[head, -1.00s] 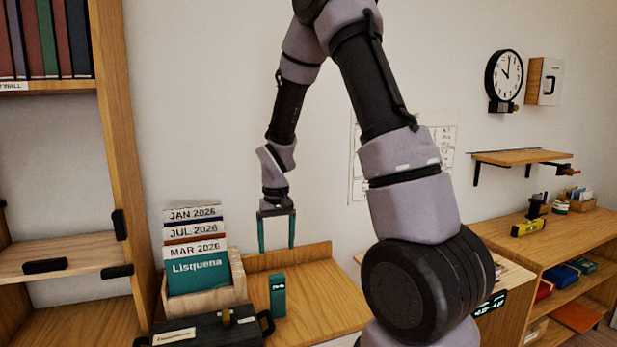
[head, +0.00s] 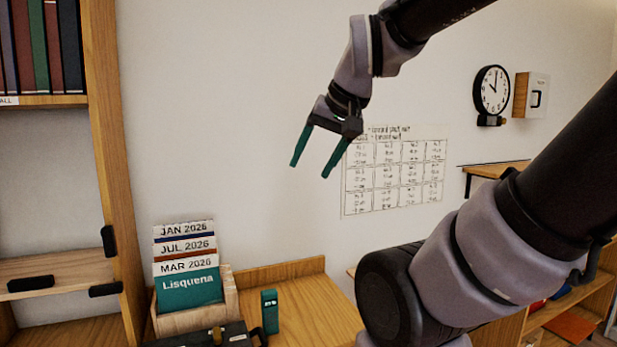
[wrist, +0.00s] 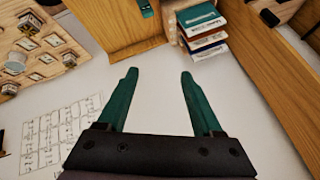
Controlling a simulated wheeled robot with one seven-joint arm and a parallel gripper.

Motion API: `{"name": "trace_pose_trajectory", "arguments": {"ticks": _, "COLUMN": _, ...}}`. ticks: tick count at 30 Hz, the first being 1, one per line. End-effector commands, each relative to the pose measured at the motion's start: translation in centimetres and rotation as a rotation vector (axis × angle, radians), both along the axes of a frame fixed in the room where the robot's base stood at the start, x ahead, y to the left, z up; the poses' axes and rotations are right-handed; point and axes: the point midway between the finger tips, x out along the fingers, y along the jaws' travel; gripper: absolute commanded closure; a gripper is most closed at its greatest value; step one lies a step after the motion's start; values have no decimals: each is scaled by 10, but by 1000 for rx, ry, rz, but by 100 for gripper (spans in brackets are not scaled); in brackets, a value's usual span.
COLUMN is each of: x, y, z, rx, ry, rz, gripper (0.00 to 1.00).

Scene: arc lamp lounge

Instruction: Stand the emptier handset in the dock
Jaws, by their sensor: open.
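A slim teal device (head: 270,312), perhaps a handset, stands upright on the wooden desk, right of the card box. Its teal end also shows at the top edge of the wrist view (wrist: 146,8). I cannot read any charge level on it. I cannot make out a second handset or a dock. My gripper (head: 309,170) is open and empty, tilted, high in front of the white wall and well above the device. In the wrist view its two teal fingers (wrist: 160,74) are spread with only wall between them.
A wooden box of dated cards (head: 190,318) stands on the desk (head: 318,300), with a black case (head: 205,338) in front. A shelf unit (head: 105,150) rises at left. A wall chart (head: 395,170), clock (head: 491,90) and wall box (head: 533,94) are at right.

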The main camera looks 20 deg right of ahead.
Motion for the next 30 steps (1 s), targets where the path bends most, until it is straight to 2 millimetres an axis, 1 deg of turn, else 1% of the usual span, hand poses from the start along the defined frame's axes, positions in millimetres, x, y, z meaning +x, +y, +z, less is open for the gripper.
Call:
{"name": "trace_pose_trajectory", "arguments": {"ticks": 5, "x": -1, "y": 0, "z": 0, "rx": -2, "ry": -1, "rz": 1, "gripper": 32}}
{"name": "trace_pose_trajectory", "arguments": {"ticks": 8, "x": 7, "y": -1, "z": -4, "rx": -39, "ry": 14, "rz": 28, "gripper": 32}}
{"name": "trace_pose_trajectory", "arguments": {"ticks": 11, "x": 25, "y": -3, "z": -16, "rx": -134, "ry": 50, "rz": 107, "gripper": 32}}
{"name": "trace_pose_trajectory", "arguments": {"ticks": 14, "x": 51, "y": -5, "z": -36, "rx": -265, "ry": 104, "rz": 242, "gripper": 32}}
{"name": "trace_pose_trajectory", "arguments": {"ticks": 18, "x": 89, "y": -5, "z": -72, "rx": -438, "ry": 182, "rz": 479, "gripper": 32}}
{"name": "trace_pose_trajectory", "arguments": {"ticks": 20, "x": 104, "y": -4, "z": -90, "rx": -500, "ry": 214, "rz": 591, "gripper": 32}}
{"name": "trace_pose_trajectory", "arguments": {"ticks": 21, "x": 114, "y": -3, "z": -102, "rx": -537, "ry": 231, "rz": 667, "gripper": 32}}
{"name": "trace_pose_trajectory", "arguments": {"ticks": 23, "x": 128, "y": -1, "z": -122, "rx": -586, "ry": 258, "rz": 784, "gripper": 32}}
{"name": "trace_pose_trajectory", "arguments": {"ticks": 26, "x": 148, "y": 5, "z": -158, "rx": -650, "ry": 291, "rz": 989, "gripper": 32}}
{"name": "trace_pose_trajectory", "arguments": {"ticks": 27, "x": 155, "y": 8, "z": -173, "rx": -669, "ry": 301, "rz": 1074, "gripper": 32}}
{"name": "trace_pose_trajectory", "arguments": {"ticks": 29, "x": 165, "y": 12, "z": -197, "rx": -691, "ry": 310, "rz": 1201, "gripper": 32}}
{"name": "trace_pose_trajectory", "arguments": {"ticks": 30, "x": 171, "y": 16, "z": -214, "rx": -702, "ry": 313, "rz": 1287, "gripper": 32}}
